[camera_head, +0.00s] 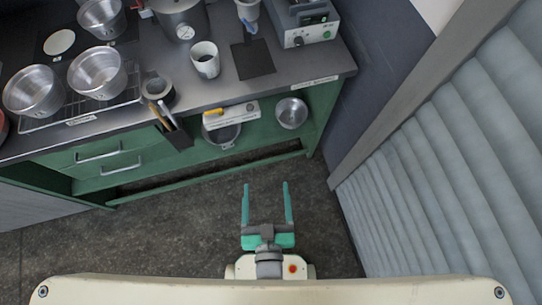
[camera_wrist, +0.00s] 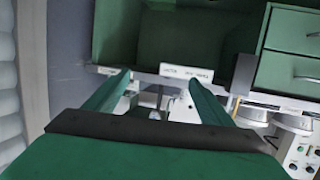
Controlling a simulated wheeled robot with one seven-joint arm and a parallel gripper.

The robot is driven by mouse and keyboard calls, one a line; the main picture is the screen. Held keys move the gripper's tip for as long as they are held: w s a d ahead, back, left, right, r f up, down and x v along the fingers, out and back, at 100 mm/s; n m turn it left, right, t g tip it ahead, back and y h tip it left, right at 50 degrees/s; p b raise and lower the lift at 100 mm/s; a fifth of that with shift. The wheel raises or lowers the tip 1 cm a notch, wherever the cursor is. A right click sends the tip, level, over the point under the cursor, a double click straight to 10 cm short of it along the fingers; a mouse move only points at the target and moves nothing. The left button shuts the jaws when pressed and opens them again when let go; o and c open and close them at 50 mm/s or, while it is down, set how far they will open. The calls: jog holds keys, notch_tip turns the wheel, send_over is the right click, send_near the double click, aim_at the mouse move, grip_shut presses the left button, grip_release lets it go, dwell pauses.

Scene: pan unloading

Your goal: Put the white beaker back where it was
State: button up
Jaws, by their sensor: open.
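The white beaker (camera_head: 205,60) stands upright on the grey counter, left of a dark square mat (camera_head: 252,58); its inside looks dark. My gripper (camera_head: 266,186) is open and empty. It is over the floor in front of the green cabinet, well short of the counter and the beaker. In the wrist view my gripper's green fingers (camera_wrist: 158,80) are spread, with nothing held between them. I cannot make out the beaker for sure in the wrist view.
Metal pans (camera_head: 98,72) stand on a wire rack at the left of the counter. A pot with a dial (camera_head: 180,18) and a grey device (camera_head: 305,22) stand at the back. A dark tool holder (camera_head: 176,134) hangs at the front edge. A ribbed grey wall (camera_head: 440,150) is at right.

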jog(key=d+v, duration=0.1)
jog(key=v, duration=0.6)
jog(key=shift+m+h, duration=0.3)
jog(key=shift+h, duration=0.1)
dwell(0.7)
